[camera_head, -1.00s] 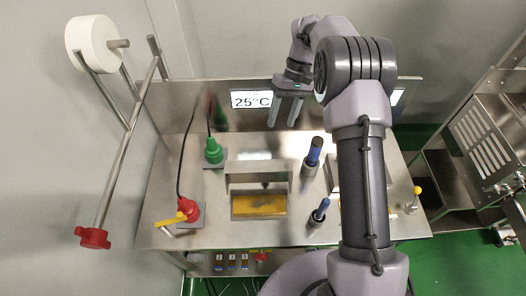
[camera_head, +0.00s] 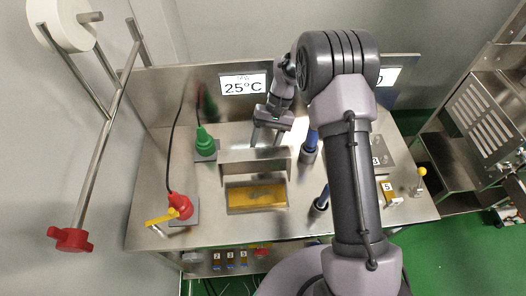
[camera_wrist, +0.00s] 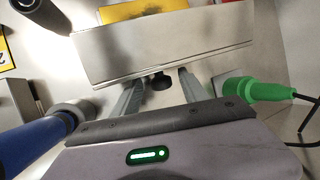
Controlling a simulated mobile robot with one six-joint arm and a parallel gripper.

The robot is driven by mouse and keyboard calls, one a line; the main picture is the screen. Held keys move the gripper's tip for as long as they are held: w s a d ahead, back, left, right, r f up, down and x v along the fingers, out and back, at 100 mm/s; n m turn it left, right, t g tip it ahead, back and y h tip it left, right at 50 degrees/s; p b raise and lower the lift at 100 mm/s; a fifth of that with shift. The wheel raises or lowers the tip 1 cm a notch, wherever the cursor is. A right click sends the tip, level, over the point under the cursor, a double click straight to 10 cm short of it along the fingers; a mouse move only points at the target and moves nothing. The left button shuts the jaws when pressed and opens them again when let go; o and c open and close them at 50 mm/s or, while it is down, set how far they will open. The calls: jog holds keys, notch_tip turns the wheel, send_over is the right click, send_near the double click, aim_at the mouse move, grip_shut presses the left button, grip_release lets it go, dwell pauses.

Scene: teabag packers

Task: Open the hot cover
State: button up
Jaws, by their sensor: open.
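The hot cover (camera_head: 252,160) is a shiny metal plate standing up behind a yellow pad (camera_head: 257,195) on the steel worktop. In the wrist view the cover (camera_wrist: 165,45) spans the top as a wide metal panel, with a small dark knob (camera_wrist: 161,82) at its lower edge. My gripper (camera_head: 264,143) is just behind the cover, pointing down. In the wrist view my gripper (camera_wrist: 158,85) is open, with one finger on each side of the knob. I cannot tell whether the fingers touch it.
A green plug-like handle (camera_head: 205,143) stands close left, a red one (camera_head: 180,205) front left. Blue-handled tools (camera_head: 310,143) stand close right. A screen (camera_head: 243,85) reading 25°C is on the back panel. A paper roll (camera_head: 62,22) hangs far left.

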jog(key=shift+s+a+f, duration=0.15)
jog(key=shift+f, duration=0.25)
grip_shut()
dwell(1.2)
